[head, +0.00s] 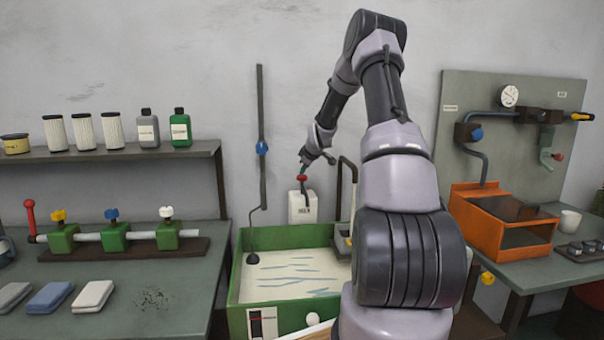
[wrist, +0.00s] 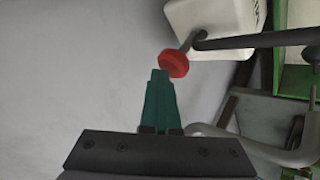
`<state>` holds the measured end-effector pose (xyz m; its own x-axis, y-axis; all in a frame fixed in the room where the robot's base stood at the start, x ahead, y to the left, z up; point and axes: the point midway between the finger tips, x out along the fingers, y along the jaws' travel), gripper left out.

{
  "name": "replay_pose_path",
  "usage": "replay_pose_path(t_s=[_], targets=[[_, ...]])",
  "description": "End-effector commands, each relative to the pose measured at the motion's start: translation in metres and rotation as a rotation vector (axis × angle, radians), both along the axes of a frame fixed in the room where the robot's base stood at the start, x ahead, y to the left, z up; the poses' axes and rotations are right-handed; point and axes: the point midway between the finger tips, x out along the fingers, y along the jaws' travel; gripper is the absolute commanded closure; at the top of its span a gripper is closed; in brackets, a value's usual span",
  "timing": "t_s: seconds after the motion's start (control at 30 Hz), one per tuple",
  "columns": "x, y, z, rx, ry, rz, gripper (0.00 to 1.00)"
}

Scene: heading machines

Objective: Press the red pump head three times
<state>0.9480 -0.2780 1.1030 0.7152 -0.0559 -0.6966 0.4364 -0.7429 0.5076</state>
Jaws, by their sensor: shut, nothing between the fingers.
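The red pump head (head: 302,178) tops a white container (head: 301,208) in the middle of the head view. It also shows in the wrist view (wrist: 174,64), with the white container (wrist: 207,20) behind it and a dark spout running to the right. My gripper (head: 305,167) is just above the red pump head in the head view. In the wrist view its green fingers (wrist: 160,76) are shut together and empty, with their tips close beside the red head. I cannot tell whether they touch it.
A green tub (head: 237,292) with a pale bottom stands below the container. A dark vertical rod (head: 261,110) with a blue knob rises left of it. A bent pipe (head: 352,180) stands close on the right. Workbenches flank both sides.

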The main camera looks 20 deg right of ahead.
Motion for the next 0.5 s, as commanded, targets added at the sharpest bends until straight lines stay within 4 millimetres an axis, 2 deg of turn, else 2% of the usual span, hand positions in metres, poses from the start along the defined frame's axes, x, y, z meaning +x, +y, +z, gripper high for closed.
replay_pose_path(t_s=[0.5], targets=[[-0.001,0.0,0.028,0.002,0.001,-0.001,1.0]])
